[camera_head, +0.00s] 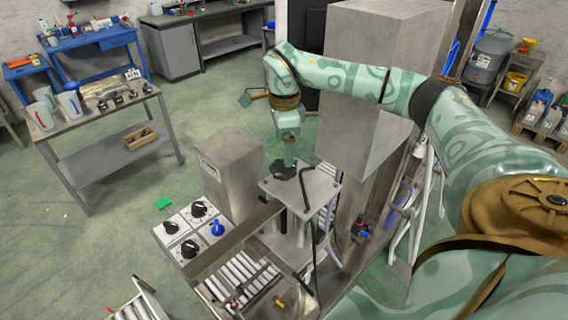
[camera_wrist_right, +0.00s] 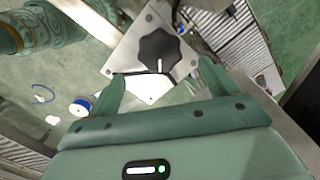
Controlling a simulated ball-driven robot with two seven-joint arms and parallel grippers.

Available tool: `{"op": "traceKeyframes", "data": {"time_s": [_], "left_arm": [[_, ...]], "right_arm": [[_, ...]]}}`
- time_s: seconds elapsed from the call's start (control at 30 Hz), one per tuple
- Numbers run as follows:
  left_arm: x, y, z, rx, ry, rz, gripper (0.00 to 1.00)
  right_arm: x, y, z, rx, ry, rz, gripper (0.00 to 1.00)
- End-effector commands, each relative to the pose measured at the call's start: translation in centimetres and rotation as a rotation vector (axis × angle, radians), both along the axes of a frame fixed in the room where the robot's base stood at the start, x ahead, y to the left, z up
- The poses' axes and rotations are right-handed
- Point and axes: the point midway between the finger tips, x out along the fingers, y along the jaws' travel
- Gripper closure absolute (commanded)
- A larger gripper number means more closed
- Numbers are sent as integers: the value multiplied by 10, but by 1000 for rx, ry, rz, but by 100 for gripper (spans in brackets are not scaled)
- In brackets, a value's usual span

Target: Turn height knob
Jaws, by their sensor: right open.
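A black lobed knob (camera_head: 282,170) with a white pointer line sits on a square metal plate (camera_head: 325,186) atop the machine. In the right wrist view, the knob (camera_wrist_right: 160,52) lies ahead of the fingertips, between their lines. My right gripper (camera_head: 289,158) points down, just above the knob; its jaws (camera_wrist_right: 160,84) are open and empty. The fingers appear apart from the knob, though the exact gap is hard to judge. My left gripper is in neither view.
A light panel with several black knobs and one blue knob (camera_head: 217,228) is left of the machine. A bent black rod (camera_head: 311,190) rises beside the plate. A steel box (camera_head: 231,172) stands behind. Rollers (camera_head: 240,279) lie in front. Open floor spreads left.

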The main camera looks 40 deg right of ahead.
Motion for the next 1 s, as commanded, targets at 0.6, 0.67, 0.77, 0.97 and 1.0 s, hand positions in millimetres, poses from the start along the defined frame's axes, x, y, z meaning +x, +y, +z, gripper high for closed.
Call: {"op": "traceKeyframes", "data": {"time_s": [0.6, 0.67, 0.77, 0.97, 1.0], "left_arm": [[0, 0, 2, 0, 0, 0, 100], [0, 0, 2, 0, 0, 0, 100], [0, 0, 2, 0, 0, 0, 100], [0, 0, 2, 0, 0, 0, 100], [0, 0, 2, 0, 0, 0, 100]], "right_arm": [[0, 0, -68, 0, -1, -1, 14], [0, 0, -68, 0, -1, -1, 14], [0, 0, -68, 0, -1, -1, 28], [0, 0, -68, 1, 0, -1, 59], [0, 0, -68, 1, 0, -2, 59]]}}
